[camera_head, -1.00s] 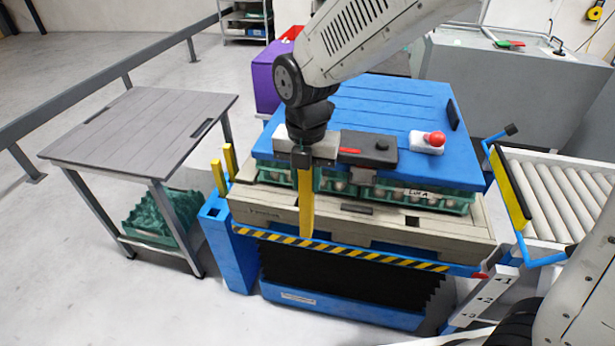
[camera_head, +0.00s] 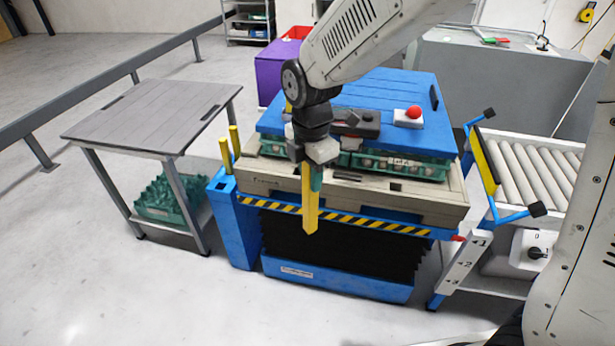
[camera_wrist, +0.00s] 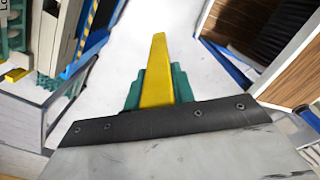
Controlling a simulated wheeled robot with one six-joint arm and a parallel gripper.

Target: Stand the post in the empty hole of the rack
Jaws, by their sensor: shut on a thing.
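A yellow post (camera_head: 311,207) hangs upright, or nearly so, from my gripper (camera_head: 315,178). The teal fingers are shut on its upper part; in the wrist view the post (camera_wrist: 157,70) sticks out between the fingers (camera_wrist: 158,90). The rack is a blue upright box (camera_head: 236,228) at the left end of the lift table. Two yellow posts (camera_head: 234,142) stand at its back. A dark hole shows in its top near the front. The held post is to the right of the rack, in front of the striped table edge, and apart from the rack.
The lift table (camera_head: 350,218) carries a beige pallet (camera_head: 290,183), green egg trays (camera_head: 357,160) and a blue lid (camera_head: 390,88). A grey side table (camera_head: 150,110) stands left. A roller conveyor (camera_head: 525,165) stands right. The floor in front is clear.

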